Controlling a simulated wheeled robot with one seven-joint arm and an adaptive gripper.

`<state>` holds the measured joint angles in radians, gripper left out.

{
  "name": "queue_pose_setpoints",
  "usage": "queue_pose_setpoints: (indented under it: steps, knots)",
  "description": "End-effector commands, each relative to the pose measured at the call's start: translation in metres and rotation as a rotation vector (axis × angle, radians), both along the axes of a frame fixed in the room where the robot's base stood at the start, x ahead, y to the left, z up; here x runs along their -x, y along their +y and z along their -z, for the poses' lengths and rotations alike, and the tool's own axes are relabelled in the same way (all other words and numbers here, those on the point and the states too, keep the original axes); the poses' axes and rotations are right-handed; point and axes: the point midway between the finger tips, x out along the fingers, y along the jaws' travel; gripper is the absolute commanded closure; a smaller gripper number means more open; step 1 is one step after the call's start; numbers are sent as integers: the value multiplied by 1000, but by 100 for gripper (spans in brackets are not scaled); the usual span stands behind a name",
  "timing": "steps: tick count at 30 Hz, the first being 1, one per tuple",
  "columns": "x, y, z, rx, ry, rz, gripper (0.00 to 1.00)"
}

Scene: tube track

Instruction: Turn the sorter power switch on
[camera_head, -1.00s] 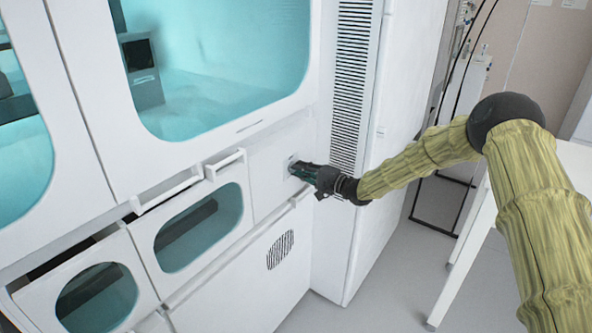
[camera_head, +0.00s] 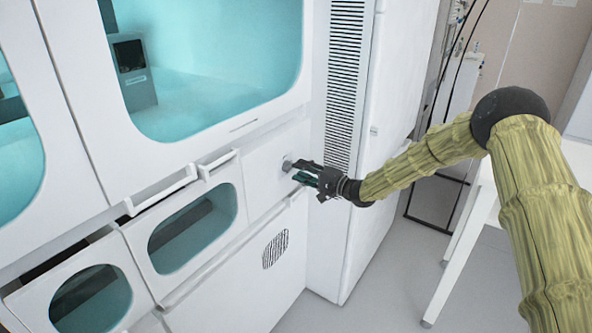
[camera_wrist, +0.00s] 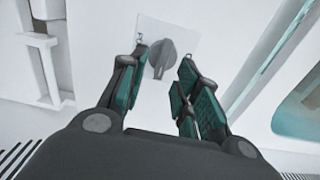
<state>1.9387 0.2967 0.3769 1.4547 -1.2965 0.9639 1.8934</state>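The sorter power switch (camera_wrist: 162,60) is a grey rotary knob on a light plate on the white sorter's front panel. In the head view the switch (camera_head: 287,165) shows small, just left of my fingertips. My gripper (camera_head: 303,172) is open in front of the panel. In the wrist view my gripper (camera_wrist: 163,62) has its two fingers apart, with the knob showing between their tips. The knob's bar looks slightly tilted from upright. I cannot tell whether either finger touches it.
The white sorter has tinted windows, handles (camera_head: 165,192) left of the switch and a round vent (camera_head: 275,249) below it. A tall white cabinet with a louvred grille (camera_head: 345,85) stands right of the switch. A white table (camera_head: 470,215) is at the right.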

Motion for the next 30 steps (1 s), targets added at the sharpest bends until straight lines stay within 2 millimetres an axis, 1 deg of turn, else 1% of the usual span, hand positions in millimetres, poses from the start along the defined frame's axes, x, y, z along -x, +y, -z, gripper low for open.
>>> queue_pose_setpoints:
  steps: [3,9,15,21,30]
  knots:
    - [12,-19,-1,-1,-1,2,68]
    - [33,-48,-1,0,-1,1,68]
    - [48,-68,0,0,0,1,68]
    - [54,-76,-1,0,-1,0,68]
    - [54,-76,0,1,-1,0,68]
